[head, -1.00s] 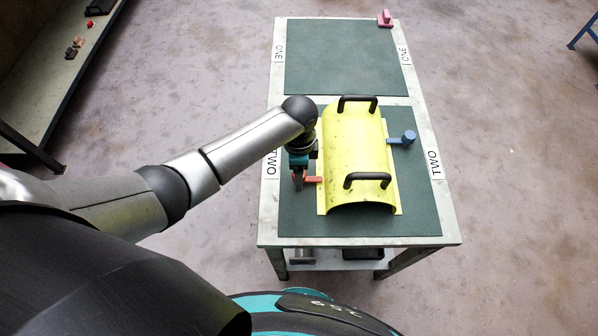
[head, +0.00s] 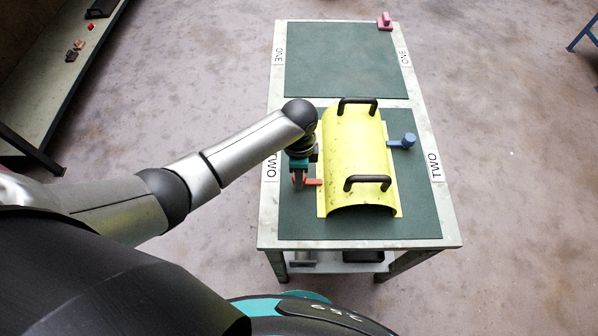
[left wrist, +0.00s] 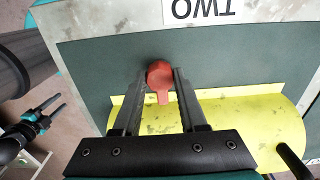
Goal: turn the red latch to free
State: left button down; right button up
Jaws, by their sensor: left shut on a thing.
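The red latch (head: 314,182) sits at the left edge of the yellow half-pipe cover (head: 352,150), on mat two. In the left wrist view the latch (left wrist: 160,80) has a round head and a short arm, which points toward the cover and lies over its flange. My left gripper (head: 299,183) points down at the latch. Its fingers stand on both sides of the latch head and are shut on it. My right gripper (left wrist: 51,108) shows only in the left wrist view, at the left, empty and with its fingers apart, away from the table.
The cover has two black handles (head: 368,179). A blue latch (head: 402,142) stands at its right edge. Mat one (head: 345,58) is bare, with a pink block (head: 385,21) at the table's far right corner. A shelf (head: 50,80) with small items stands at the left.

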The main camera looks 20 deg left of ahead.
pick_arm(q)
jog(key=shift+m, duration=0.3)
jog(key=m+p, duration=0.2)
jog(key=shift+r+m, duration=0.15)
jog(key=shift+m, duration=0.25)
jog(key=m+p, duration=0.1)
jog(key=m, duration=1.3)
jog(key=shift+m, duration=0.4)
jog(key=shift+c, duration=2.2)
grip_release()
